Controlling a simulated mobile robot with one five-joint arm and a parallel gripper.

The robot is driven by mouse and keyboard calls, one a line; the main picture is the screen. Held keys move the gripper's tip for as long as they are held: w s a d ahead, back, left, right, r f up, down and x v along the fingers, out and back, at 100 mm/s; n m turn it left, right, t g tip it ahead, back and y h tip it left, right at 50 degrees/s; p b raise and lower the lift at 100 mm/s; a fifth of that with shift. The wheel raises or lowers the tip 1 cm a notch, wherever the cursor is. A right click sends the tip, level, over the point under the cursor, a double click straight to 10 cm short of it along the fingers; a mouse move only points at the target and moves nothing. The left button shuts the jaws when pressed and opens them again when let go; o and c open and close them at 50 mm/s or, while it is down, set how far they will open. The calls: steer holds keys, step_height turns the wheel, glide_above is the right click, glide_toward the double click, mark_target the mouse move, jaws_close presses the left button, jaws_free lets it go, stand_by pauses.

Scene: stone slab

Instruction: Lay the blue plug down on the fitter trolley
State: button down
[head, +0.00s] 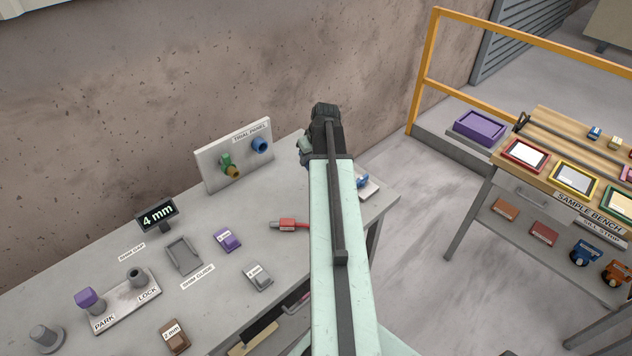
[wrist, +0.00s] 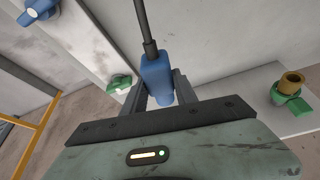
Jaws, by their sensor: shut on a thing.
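My gripper (head: 322,120) is at the far end of my raised arm in the head view, above the far right part of the grey bench. In the wrist view its jaws (wrist: 160,98) are shut on the blue plug (wrist: 157,72), with a dark cable running up from the plug. The plug is hidden in the head view. No surface carries a label naming it as the fitter trolley, and I cannot tell which one it is.
A yellow rail (head: 422,75) and the sample bench (head: 548,183) stand right. Bare floor lies between the benches.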

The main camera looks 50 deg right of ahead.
steer(key=s+a+f+n+g+y, duration=0.1)
steer(key=s+a+f+n+y, duration=0.1)
steer(key=s+a+n, duration=0.6)
steer(key=shift+m, duration=0.6)
steer(key=f+b, duration=0.2)
steer(key=d+f+b, duration=0.1)
steer(key=f+b, duration=0.1)
steer(key=b, duration=0.1)
steer(key=s+f+b, duration=0.1)
steer(key=f+b, duration=0.1)
steer(key=shift+d+f+b, duration=0.3)
steer(key=shift+f+b, duration=0.05)
steer(key=shift+f+b, duration=0.6)
steer(key=c, duration=0.9)
jaws_free()
steer(key=p+v, duration=0.7)
steer(key=v, duration=0.1)
steer(key=shift+w+p, duration=0.1)
steer(key=shift+p, duration=0.25)
